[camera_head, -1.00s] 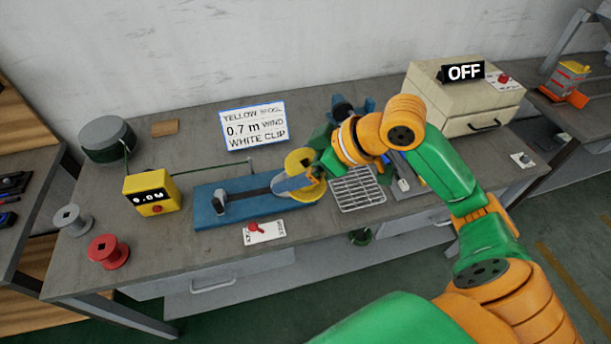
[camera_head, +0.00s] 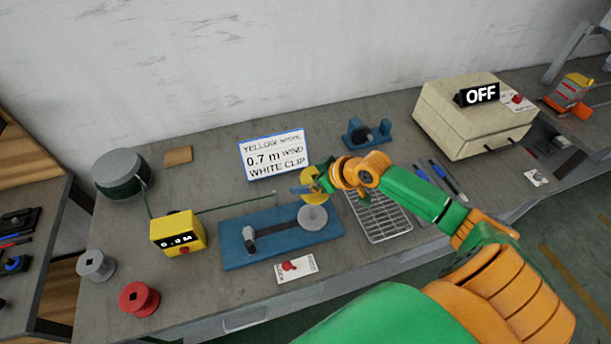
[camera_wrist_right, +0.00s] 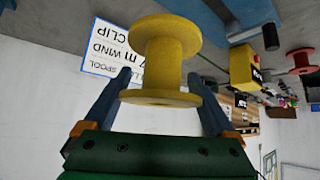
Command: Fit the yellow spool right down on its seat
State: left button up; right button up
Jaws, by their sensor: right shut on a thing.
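The yellow spool (camera_head: 311,181) is in my right gripper (camera_head: 320,186), held above the bench by the far edge of the blue winding fixture (camera_head: 232,252). In the right wrist view the spool (camera_wrist_right: 164,50) sits between the two blue fingers of the gripper (camera_wrist_right: 160,80), its near flange close to them. A round grey disc (camera_head: 313,219), apparently the seat, lies bare at the right end of the fixture. The spool is apart from it. Fingertip contact is partly hidden in the head view. My left gripper is not in view.
A yellow meter box (camera_head: 177,234) with a green wire stands left of the fixture. Red (camera_head: 139,299) and grey (camera_head: 96,265) spools stand front left. A wire rack (camera_head: 382,222) lies to the right, a sign (camera_head: 274,155) behind, and a switch card (camera_head: 296,268) in front.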

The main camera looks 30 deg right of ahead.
notch_tip(320, 180, down, 6)
jog(key=b, duration=0.4)
jog(key=shift+w+f, duration=0.15)
jog(key=shift+w, duration=0.1)
jog(key=shift+p, duration=0.3)
dwell(1.2)
jog(key=shift+f+b, duration=2.65)
jog(key=shift+f, duration=0.6)
jog(key=o, duration=1)
jog(key=shift+r, duration=0.1)
jog(key=shift+o, duration=0.2)
jog(key=p+v, duration=0.1)
jog(key=v, duration=0.5)
jog(key=shift+s+r, duration=0.15)
jog(key=shift+s, duration=0.1)
jog(key=shift+s+r, duration=0.15)
jog(key=shift+r, duration=0.1)
